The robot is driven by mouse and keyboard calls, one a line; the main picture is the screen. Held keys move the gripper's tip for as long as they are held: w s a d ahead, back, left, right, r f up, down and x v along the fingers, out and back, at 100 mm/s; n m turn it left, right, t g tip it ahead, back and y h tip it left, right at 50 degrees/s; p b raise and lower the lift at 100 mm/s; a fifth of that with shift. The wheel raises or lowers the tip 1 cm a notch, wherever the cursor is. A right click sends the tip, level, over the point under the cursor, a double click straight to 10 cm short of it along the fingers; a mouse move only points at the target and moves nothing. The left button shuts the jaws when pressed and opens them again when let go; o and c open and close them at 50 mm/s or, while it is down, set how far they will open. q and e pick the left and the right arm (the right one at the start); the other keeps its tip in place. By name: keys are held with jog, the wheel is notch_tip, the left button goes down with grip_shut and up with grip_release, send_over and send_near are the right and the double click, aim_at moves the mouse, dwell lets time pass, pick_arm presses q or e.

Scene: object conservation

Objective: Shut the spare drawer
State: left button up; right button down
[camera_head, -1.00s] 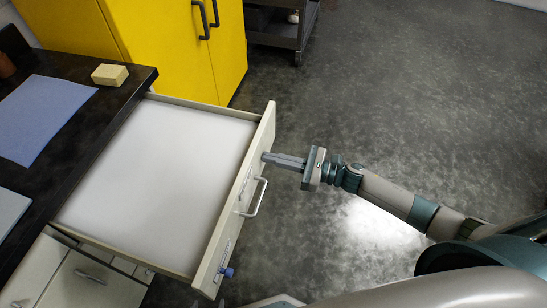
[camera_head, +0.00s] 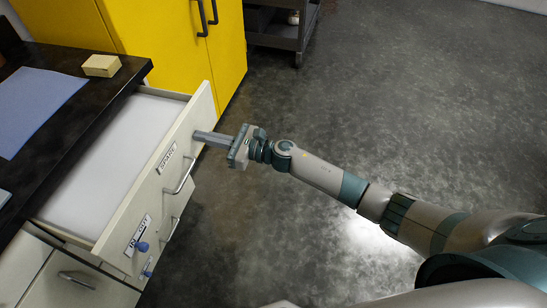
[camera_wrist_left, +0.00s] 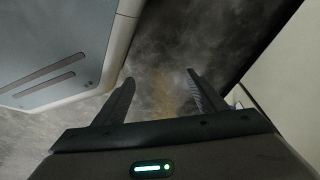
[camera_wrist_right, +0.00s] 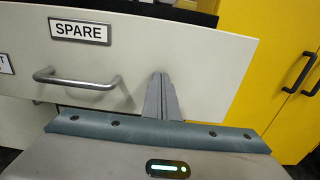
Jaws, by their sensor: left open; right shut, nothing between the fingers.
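The spare drawer (camera_head: 95,165) is partly open, and its white inside looks empty. Its cream front carries a SPARE label (camera_head: 167,157) and a bar handle (camera_head: 180,177). In the right wrist view the label (camera_wrist_right: 80,31) and handle (camera_wrist_right: 75,78) are left of my fingers. My right gripper (camera_head: 196,136) is shut and empty, its fingertips at the drawer front, to the far side of the handle. It also shows in the right wrist view (camera_wrist_right: 160,78). My left gripper (camera_wrist_left: 160,90) is open and empty over the floor, seen only in the left wrist view.
A dark worktop (camera_head: 75,112) with a blue mat (camera_head: 35,102) and a yellow block (camera_head: 101,66) lies left of the drawer. A yellow cabinet (camera_head: 160,40) stands behind, with a dark cart (camera_head: 277,28) beside it. The floor at right is clear.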

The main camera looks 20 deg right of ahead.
jog(key=x, duration=0.2)
jog(key=b, duration=0.4)
send_near(139, 121)
pick_arm(q)
notch_tip(139, 121, up, 18)
jog(key=b, duration=0.3)
pick_arm(e)
jog(key=x, duration=0.3)
jog(key=shift+w+a+f, duration=0.1)
jog(key=shift+a+f, duration=0.15)
jog(key=shift+f, duration=0.05)
jog(key=shift+w+a+b, duration=0.2)
jog(key=shift+a+b, duration=0.1)
jog(key=shift+b, duration=0.15)
jog(key=b+x, duration=0.3)
jog(key=x, duration=0.2)
jog(key=shift+w+a, duration=0.1)
jog(key=shift+a, duration=0.1)
jog(key=shift+w+r+b, duration=0.1)
jog(key=shift+r+b, duration=0.2)
jog(key=shift+b, duration=0.1)
pick_arm(q)
jog(key=w+d+t+h, duration=0.1)
jog(key=w+d+t, duration=0.2)
jog(key=d, duration=0.3)
jog(key=shift+w+d+r+h, duration=0.25)
jog(key=shift+w+r+h, duration=0.15)
jog(key=shift+w, duration=0.35)
pick_arm(e)
jog(key=shift+r, duration=0.1)
